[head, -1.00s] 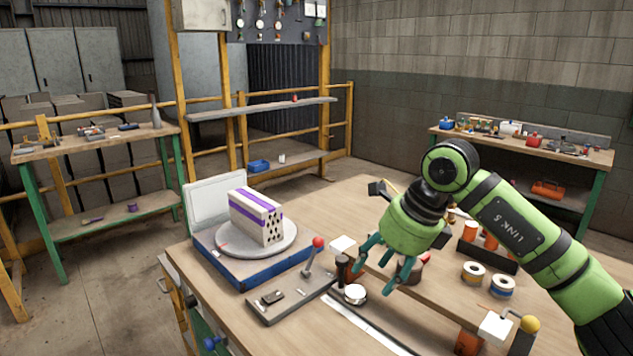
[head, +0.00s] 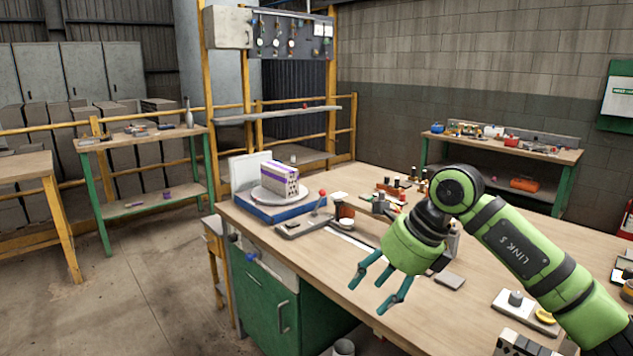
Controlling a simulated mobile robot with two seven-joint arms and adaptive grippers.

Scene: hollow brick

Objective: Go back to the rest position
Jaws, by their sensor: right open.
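My right gripper (head: 376,291) hangs over the front part of the workbench (head: 462,306), its teal fingers spread open and empty. The right arm comes in from the lower right. The hollow brick (head: 279,180), pale with purple bands and holes in its end face, lies on a round grey plate (head: 262,196) on the blue-edged base (head: 272,213) at the bench's far left corner. The gripper is well apart from the brick. My left gripper does not show.
A small lever device with a red knob (head: 322,192) stands right of the brick. Small parts and tools lie along the bench's back and right side. A side table (head: 25,168) stands at the left. The floor left of the bench is clear.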

